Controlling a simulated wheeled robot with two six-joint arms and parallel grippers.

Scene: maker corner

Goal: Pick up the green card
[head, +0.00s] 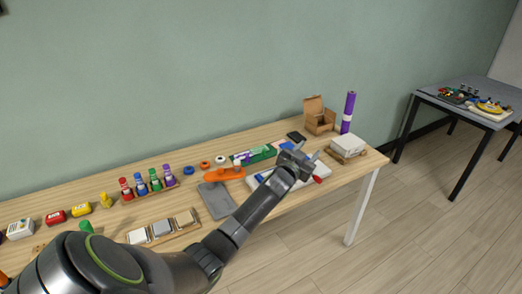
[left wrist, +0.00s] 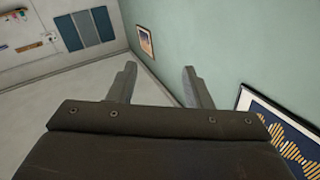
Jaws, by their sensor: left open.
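I cannot make out a green card for certain. A small green piece (head: 86,226) shows at the left of the table, partly hidden by my left arm; its shape is unclear. A green tray (head: 268,154) with purple and white things in it lies toward the back. My left gripper (head: 307,152) is over the right part of the table, above a white tray or board (head: 318,170) with blue and red pieces. In the left wrist view the fingers (left wrist: 159,68) are apart with nothing between them. My right gripper is not in view.
Several coloured bottles (head: 147,184), an orange tool (head: 225,174), a grey flat piece (head: 216,200) and a cardboard box (head: 319,115) stand on the wooden table. A purple tube (head: 348,112) stands by the box. A second table (head: 457,90) is at the right.

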